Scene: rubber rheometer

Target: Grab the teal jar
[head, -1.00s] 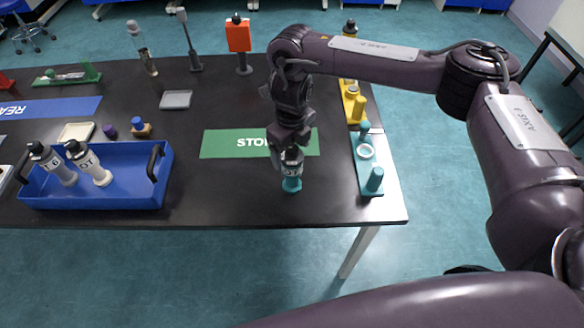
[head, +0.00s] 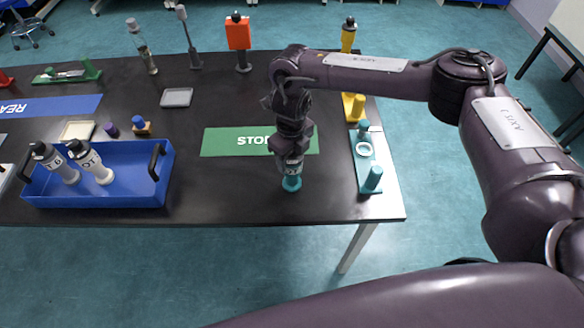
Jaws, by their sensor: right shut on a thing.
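The teal jar (head: 291,184) stands upright on the black table, near its front edge and just in front of the green mat. Its teal base shows, and a grey labelled part shows above it. My right gripper (head: 291,166) points down from above and is shut on the jar, hiding its top. My left gripper is not in view.
A teal rack (head: 367,179) with pegs and a ring stands close to the right of the jar. A blue tray (head: 95,193) with two labelled bottles is at left. The green mat (head: 222,142) lies behind the jar. An orange-headed stand (head: 238,35) is farther back.

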